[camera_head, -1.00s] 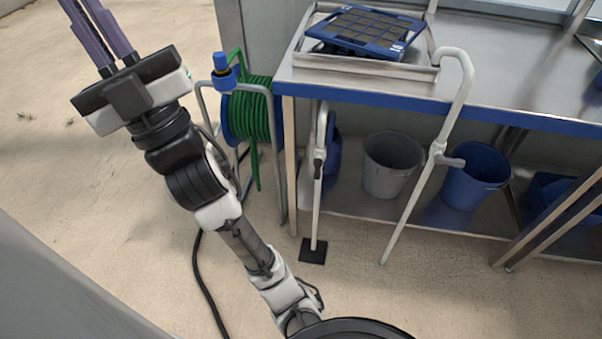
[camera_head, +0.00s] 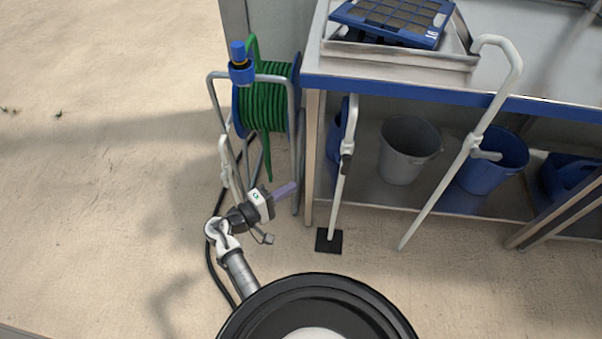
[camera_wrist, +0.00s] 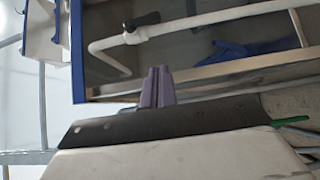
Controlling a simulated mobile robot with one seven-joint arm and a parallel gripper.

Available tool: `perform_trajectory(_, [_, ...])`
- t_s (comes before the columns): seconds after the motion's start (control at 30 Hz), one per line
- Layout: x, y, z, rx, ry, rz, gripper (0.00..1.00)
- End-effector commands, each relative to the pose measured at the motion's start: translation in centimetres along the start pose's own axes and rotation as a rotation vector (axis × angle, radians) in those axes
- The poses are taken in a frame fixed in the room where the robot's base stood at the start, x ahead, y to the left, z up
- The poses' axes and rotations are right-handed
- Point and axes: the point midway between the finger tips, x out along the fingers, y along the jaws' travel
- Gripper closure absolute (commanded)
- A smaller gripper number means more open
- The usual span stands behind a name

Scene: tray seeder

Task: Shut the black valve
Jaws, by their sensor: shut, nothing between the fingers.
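The black valve (camera_head: 346,163) sits on the left white standpipe (camera_head: 340,195), in front of the bench. Its small handle looks to lie roughly along the pipe. In the wrist view the black handle (camera_wrist: 143,20) shows above the fingers, beside the white pipe (camera_wrist: 205,18). My gripper (camera_head: 294,186) is low, left of the pipe and near the bench leg, with its purple fingers pointing right. In the wrist view its fingers (camera_wrist: 158,76) are together with nothing between them. They are apart from the valve.
A green hose reel (camera_head: 265,105) on a metal frame stands just behind my gripper. The bench leg (camera_head: 314,150) is between reel and pipe. A second pipe with a grey valve (camera_head: 487,155) stands right. A grey bucket (camera_head: 404,150) and blue bucket (camera_head: 492,160) are under the bench.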

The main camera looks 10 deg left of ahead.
Motion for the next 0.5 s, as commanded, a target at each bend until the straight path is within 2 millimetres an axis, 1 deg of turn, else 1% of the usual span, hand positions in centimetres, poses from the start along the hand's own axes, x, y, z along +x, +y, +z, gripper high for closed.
perform_trajectory(0.17, [2.6,0.2,0.0,0.002,-0.003,0.0,1.0])
perform_trajectory(0.5, [9.8,0.3,-0.1,0.004,-0.001,-0.002,1.0])
